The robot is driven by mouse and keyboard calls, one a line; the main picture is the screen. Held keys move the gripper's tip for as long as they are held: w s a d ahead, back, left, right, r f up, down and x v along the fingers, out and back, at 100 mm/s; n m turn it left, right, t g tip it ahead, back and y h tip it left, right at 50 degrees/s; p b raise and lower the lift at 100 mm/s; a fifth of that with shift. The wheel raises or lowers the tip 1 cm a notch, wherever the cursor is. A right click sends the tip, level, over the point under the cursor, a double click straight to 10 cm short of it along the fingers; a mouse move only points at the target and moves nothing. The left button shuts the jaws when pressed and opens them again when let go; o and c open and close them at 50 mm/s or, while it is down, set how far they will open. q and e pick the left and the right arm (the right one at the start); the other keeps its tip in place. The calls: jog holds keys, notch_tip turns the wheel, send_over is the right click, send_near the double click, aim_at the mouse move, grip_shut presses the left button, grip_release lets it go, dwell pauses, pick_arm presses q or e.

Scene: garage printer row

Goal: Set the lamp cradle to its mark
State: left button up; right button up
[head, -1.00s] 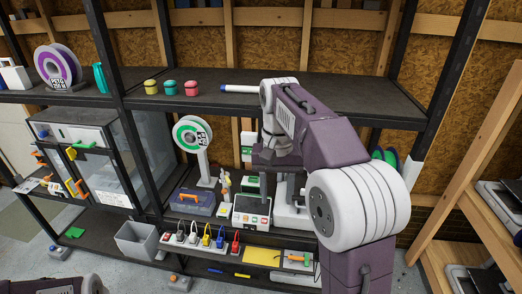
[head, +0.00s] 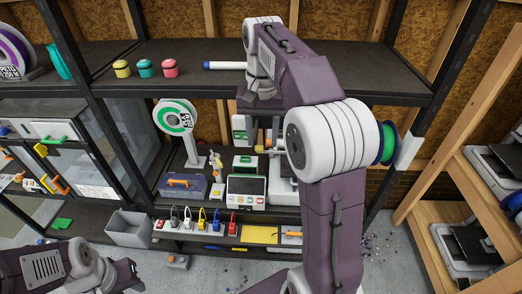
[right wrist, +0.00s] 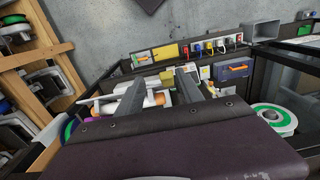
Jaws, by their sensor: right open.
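My right gripper (head: 265,130) hangs from its wrist in front of the lower shelf bay, partly hidden by my own arm. In the right wrist view its two fingers (right wrist: 158,80) are apart. A white cylindrical part with an orange end (right wrist: 155,98) shows beyond and between the fingers; I cannot tell whether they touch it. In the head view a white stand (head: 284,190) is below and behind the gripper, with a yellow-orange knob (head: 261,149) on its left. I cannot tell for sure which part is the lamp cradle, and its mark is not clear.
A small white machine with a screen (head: 246,190) stands left of the stand. A green-and-white spool (head: 162,117), a blue bin (head: 176,193) and a row of coloured plugs are further left. The upper shelf (head: 330,72) is above, and a black post (head: 418,110) is at right.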

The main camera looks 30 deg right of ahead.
aim_at(259, 148)
jog(key=w+f, duration=0.1)
jog(key=f, duration=0.1)
jog(key=w+f, duration=0.1)
jog(key=f, duration=0.1)
jog(key=w+f, duration=0.1)
jog(key=f, duration=0.1)
jog(key=shift+f, duration=0.1)
jog(key=shift+s+r, duration=0.2)
jog(key=shift+s, duration=0.6)
jog(key=c, duration=0.4)
jog(key=shift+w, duration=0.1)
grip_shut()
jog(key=shift+w+a, duration=0.1)
pick_arm(q)
jog(key=shift+w+f, duration=0.3)
jog(key=shift+w, duration=0.4)
